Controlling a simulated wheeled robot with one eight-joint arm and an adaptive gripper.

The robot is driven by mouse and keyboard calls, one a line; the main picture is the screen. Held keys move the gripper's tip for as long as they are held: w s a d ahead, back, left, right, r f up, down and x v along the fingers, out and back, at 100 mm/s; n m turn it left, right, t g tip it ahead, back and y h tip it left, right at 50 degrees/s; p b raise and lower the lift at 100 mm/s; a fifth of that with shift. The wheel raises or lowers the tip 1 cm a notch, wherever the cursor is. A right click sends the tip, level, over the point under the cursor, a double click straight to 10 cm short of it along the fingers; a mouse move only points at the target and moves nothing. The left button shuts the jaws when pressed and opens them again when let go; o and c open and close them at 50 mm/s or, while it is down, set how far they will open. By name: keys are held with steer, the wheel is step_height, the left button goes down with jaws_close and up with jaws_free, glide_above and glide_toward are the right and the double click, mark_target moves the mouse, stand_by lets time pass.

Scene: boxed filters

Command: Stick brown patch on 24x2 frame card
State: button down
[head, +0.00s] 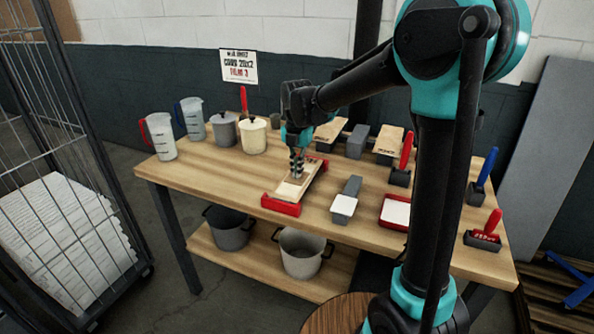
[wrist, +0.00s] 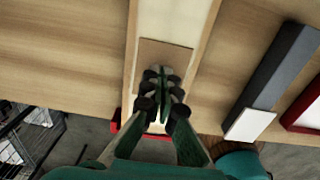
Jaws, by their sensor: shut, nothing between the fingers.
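A long pale card frame (wrist: 198,45) with light wooden side strips lies in a red holder (head: 281,205) on the table. It also shows in the head view (head: 312,172). A flat tan-brown patch (wrist: 165,54) lies across the white middle of the frame in the wrist view, near its front end. My gripper (wrist: 162,75) is shut and empty, fingertips over the patch's front part and hiding some of it. In the head view my gripper (head: 296,174) points down at the frame. I cannot tell whether the fingertips touch the patch.
A grey block with a white end (head: 344,205) and a red tray (head: 396,212) lie to the right. Red-handled (head: 484,232) and blue-handled tools stand further right. Brown-topped boxes (head: 388,142) are behind. Jugs (head: 161,137) and pots (head: 253,136) stand at the back left. The front left tabletop is clear.

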stand_by(0.4)
steer(key=shift+r, duration=3.45)
steer(key=shift+s, duration=0.1)
